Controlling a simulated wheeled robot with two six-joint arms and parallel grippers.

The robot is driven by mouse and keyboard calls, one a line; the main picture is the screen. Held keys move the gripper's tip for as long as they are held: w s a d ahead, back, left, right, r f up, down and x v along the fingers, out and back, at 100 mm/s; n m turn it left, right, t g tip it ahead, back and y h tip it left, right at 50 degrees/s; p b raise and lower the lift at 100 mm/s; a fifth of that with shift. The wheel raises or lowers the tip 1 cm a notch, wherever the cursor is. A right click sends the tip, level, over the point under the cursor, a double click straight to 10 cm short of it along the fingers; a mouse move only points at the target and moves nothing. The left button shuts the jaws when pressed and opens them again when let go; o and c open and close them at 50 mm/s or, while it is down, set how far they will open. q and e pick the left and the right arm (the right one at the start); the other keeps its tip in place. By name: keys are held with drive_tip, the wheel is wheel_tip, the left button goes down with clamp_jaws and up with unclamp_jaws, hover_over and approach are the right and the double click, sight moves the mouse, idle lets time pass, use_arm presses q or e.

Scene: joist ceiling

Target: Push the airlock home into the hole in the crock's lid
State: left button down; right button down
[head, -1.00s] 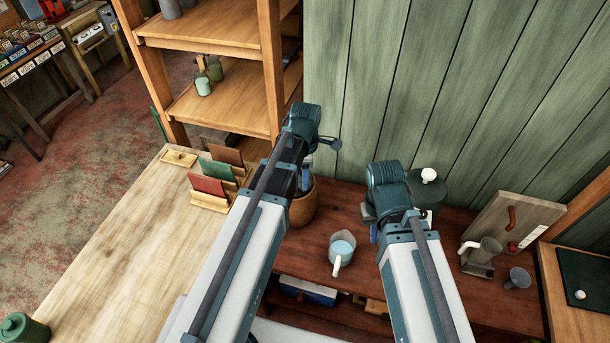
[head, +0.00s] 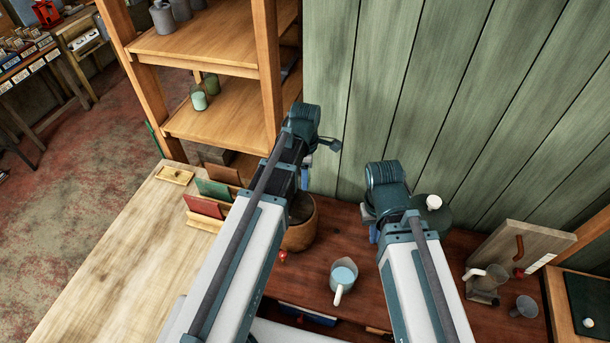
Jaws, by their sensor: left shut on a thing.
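A round brown pot (head: 302,236) with a dark top stands on the red-brown bench, partly behind my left arm; I cannot tell whether it is the crock. A dark green round thing with a white knob (head: 433,202) sits at the back, partly behind my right arm. My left gripper (head: 304,180) points down above the brown pot. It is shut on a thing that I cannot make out. I cannot pick out the airlock. My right gripper (head: 373,235) is mostly hidden behind its own arm, over the bench; its fingers are unclear.
A cup of pale blue liquid (head: 343,275) stands between my arms. A small red thing (head: 283,256) is beside the pot. Card holders (head: 207,207) stand left on the pale table (head: 110,265). A board (head: 522,248), metal jug (head: 486,281) and funnel (head: 524,306) are right. A green wall closes the back.

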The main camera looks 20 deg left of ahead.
use_arm(q)
drive_tip(key=shift+f+b, duration=2.65)
drive_tip(key=shift+f, duration=0.1)
drive_tip(key=shift+f+b, duration=0.95)
drive_tip(key=shift+b, duration=0.05)
drive_tip(key=shift+f+b, duration=0.65)
drive_tip(key=shift+c, duration=1.3)
unclamp_jaws()
drive_tip(key=shift+f, duration=0.1)
wheel_tip(320, 180, up, 14)
drive_tip(key=p, duration=1.3)
drive_tip(key=shift+p, duration=0.4)
